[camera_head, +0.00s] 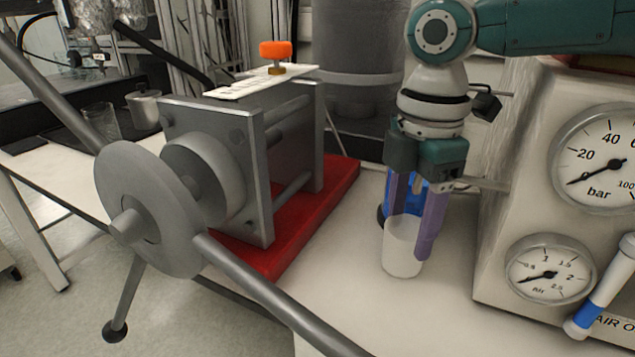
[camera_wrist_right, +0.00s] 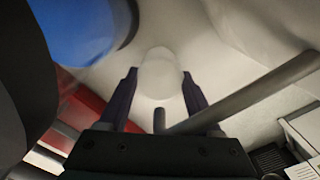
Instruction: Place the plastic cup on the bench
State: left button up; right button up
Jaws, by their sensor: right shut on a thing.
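The plastic cup (camera_head: 402,250) is white and translucent, and stands upright over the white bench (camera_head: 350,300). My right gripper (camera_head: 412,232) comes down from above with its purple fingers on either side of the cup, shut on it. In the right wrist view the cup (camera_wrist_right: 160,75) sits between the two fingertips (camera_wrist_right: 160,92). I cannot tell whether its base touches the bench. My left gripper is not in view.
A pressure panel with gauges (camera_head: 548,270) stands close on the right. A grey press (camera_head: 215,165) on a red base (camera_head: 290,232) stands left, its long spoke (camera_head: 270,295) reaching over the bench front. A blue object (camera_head: 403,190) is partly hidden behind my right fingers.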

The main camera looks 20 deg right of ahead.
jog(key=shift+f, duration=0.1)
jog(key=o, duration=1.3)
notch_tip(320, 180, up, 12)
jog(key=shift+r+p, duration=0.15)
jog(key=shift+p, duration=0.75)
